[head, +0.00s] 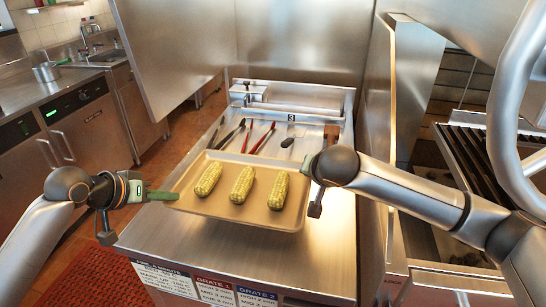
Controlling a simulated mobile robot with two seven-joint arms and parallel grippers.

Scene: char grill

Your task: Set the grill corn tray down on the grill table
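The grill corn tray (214,206) is a shallow tan tray with several sides raised in a low rim. Three yellow-green corn cobs (242,185) lie side by side on it. The tray is over the steel grill table (215,245); it looks slightly above the top, but I cannot tell the gap. My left gripper (162,195) is shut on the tray's left rim with its green fingers. My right gripper (307,164) is at the tray's right rim, shut on it as far as shows; my wrist hides most of its fingers.
Several tongs (264,138) and a spatula (331,134) lie on the table behind the tray. Steel panels stand behind and right. The char grill (475,150) is at the right. Bare table shows in front of the tray. A counter with a pot (46,72) is at the left.

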